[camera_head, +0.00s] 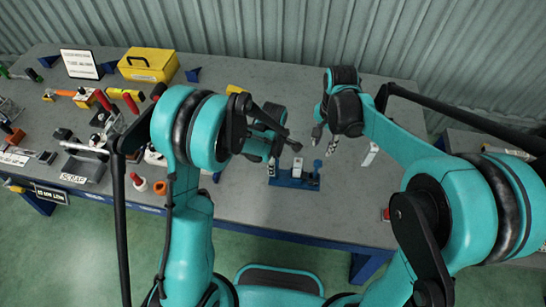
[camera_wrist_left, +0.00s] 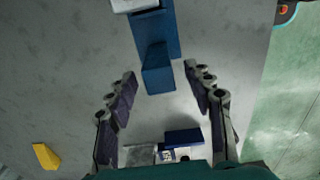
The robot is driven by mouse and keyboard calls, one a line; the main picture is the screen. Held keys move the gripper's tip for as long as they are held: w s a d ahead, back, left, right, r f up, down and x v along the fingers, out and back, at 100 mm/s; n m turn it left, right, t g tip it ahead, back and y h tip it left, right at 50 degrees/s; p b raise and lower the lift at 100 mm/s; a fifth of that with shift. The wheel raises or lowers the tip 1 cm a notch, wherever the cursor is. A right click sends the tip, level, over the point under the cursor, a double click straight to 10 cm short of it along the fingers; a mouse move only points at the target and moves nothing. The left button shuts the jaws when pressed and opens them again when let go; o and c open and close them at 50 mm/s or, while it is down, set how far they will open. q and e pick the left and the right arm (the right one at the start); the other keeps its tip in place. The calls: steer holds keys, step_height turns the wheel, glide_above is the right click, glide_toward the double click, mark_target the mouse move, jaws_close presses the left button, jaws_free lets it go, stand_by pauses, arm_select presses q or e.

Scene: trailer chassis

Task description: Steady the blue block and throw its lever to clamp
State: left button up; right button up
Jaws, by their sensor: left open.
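A blue block fixture (camera_head: 293,182) stands near the table's front edge, with a pale piece on top and a blue upright (camera_head: 317,165) at its right end. I cannot tell for sure which part is the lever. In the left wrist view a blue base (camera_wrist_left: 170,38) shows, with a blue wedge-shaped piece (camera_wrist_left: 158,78) between the fingers and apart from both. My left gripper (camera_wrist_left: 161,72) is open; in the head view it is over the fixture's left end, partly hidden by its own arm. My right gripper (camera_head: 325,139) has spread fingers, behind and above the fixture's right end.
A yellow toolbox (camera_head: 148,65), a sign (camera_head: 79,64) and many hand tools crowd the table's left side. A small yellow piece (camera_wrist_left: 45,156) lies at the lower left of the wrist view. A white piece (camera_head: 370,154) stands right of the fixture.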

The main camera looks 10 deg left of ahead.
mark_target(283, 178)
arm_select(q)
steer(key=shift+f, duration=2.2)
jaws_close()
arm_select(e)
jaws_close()
steer(key=a+n, duration=0.1)
steer(key=n, duration=0.7)
steer(key=a+n+h, duration=0.1)
steer(key=a+n, duration=0.1)
steer(key=n, duration=0.6)
steer(key=w+a+n+h, duration=0.1)
steer(key=a+n, duration=0.1)
steer(key=n, duration=0.6)
steer(key=shift+a+r, duration=0.1)
steer(key=shift+r, duration=0.15)
